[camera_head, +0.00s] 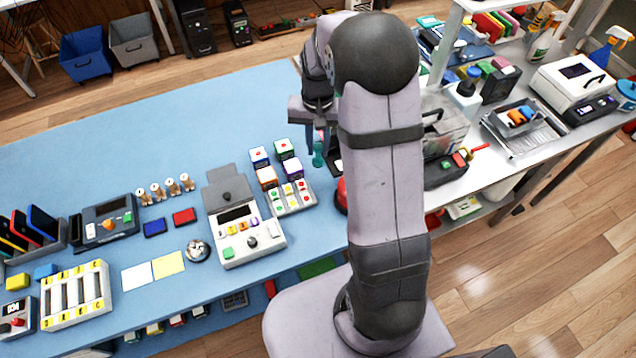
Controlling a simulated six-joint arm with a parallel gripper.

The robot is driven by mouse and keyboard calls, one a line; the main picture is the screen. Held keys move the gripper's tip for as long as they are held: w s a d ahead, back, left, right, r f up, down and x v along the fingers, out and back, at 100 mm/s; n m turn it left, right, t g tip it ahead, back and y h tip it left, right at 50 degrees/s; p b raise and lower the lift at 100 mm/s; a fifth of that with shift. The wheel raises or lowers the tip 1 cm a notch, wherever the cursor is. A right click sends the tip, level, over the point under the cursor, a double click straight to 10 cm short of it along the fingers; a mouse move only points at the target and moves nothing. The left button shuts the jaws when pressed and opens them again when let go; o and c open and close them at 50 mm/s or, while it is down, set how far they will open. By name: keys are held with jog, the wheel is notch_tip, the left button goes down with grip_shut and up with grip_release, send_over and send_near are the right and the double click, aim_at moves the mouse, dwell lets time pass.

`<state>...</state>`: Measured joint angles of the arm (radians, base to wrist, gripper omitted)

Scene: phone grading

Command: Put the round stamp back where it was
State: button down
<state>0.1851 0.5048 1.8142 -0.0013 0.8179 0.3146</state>
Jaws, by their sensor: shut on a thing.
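My gripper (318,136) points down over the right part of the blue table, beside the colored cube-shaped blocks. It is shut on a small teal thing with a stamp-like shape (318,154), which I take for the round stamp. My arm stands close to its right and hides what lies behind. I cannot tell whether its foot touches the table. Several small wooden stamps (165,189) stand in a row at the left, behind a blue pad (155,227) and a red pad (184,217).
Several colored blocks (267,176) and a button tray (293,199) lie just left of my gripper. A grey device with an upright lid (245,236) stands nearer the front. The blue table (190,120) is clear at the back left. A crowded bench stands at the right.

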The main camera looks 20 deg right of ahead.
jog(key=shift+f+p, duration=1.55)
jog(key=shift+f, duration=3.45)
jog(key=shift+f, duration=0.15)
jog(key=c, duration=1.6)
grip_release()
notch_tip(320, 180, up, 12)
jog(key=b, duration=0.4)
jog(key=shift+r, duration=0.2)
jog(key=s+a+n, duration=0.2)
jog(key=s, duration=0.4)
jog(key=s+a+n, duration=0.2)
jog(key=s+a, duration=0.1)
jog(key=s, duration=0.4)
jog(key=s+a+n, duration=0.1)
jog(key=s+a, duration=0.1)
jog(key=s, duration=0.4)
jog(key=shift+s+a+r+n, duration=0.15)
jog(key=shift+s+a+n, duration=0.05)
jog(key=shift+a+n, duration=0.2)
